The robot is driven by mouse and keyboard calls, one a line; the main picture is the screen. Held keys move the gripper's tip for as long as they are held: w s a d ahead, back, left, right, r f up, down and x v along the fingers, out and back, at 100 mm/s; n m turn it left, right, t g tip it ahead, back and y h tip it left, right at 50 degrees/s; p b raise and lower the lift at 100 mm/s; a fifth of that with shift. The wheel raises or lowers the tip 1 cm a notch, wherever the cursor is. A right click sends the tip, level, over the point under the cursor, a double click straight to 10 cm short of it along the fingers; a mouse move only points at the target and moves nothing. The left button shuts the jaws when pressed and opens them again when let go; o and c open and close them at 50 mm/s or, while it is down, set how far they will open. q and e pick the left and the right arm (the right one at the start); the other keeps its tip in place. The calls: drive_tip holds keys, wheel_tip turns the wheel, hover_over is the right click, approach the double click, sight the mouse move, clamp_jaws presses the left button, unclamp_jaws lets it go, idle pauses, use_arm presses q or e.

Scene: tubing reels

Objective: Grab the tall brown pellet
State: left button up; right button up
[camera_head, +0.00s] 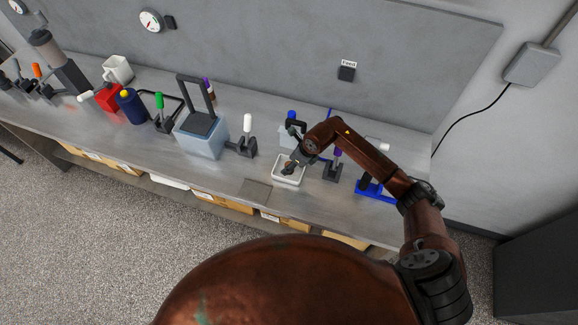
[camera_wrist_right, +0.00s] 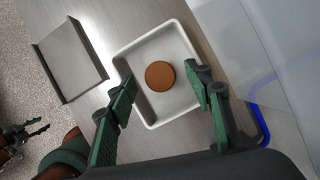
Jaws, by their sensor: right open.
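The brown pellet (camera_wrist_right: 160,75) shows as a round brown top in the right wrist view. It stands inside a white square tray (camera_wrist_right: 128,58), near the tray's middle. My right gripper (camera_wrist_right: 160,88) is open, with one green finger on each side of the pellet and clear gaps to both. The fingers reach over the tray; their height above it is hard to judge. In the head view the white tray (camera_head: 288,180) sits on the bench under my right gripper (camera_head: 290,167), which hides the pellet. My left gripper is not in the head view.
A grey metal plate (camera_wrist_right: 70,60) lies left of the tray. A translucent bin (camera_wrist_right: 270,40) stands close on the right, with a blue part (camera_wrist_right: 262,125) by it. In the head view a clear box (camera_head: 200,138) and several coloured-handled clamps stand along the bench.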

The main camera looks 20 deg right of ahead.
drive_tip(key=shift+w+a+f, duration=0.15)
drive_tip(key=shift+w+f, duration=0.05)
drive_tip(key=shift+f, duration=0.4)
drive_tip(key=shift+w+f, duration=0.1)
drive_tip(key=shift+f, duration=0.3)
drive_tip(key=shift+a+f, duration=0.1)
drive_tip(key=shift+f, duration=0.1)
drive_tip(key=c, duration=0.7)
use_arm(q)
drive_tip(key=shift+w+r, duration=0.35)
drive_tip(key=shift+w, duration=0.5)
use_arm(e)
drive_tip(key=c, duration=0.4)
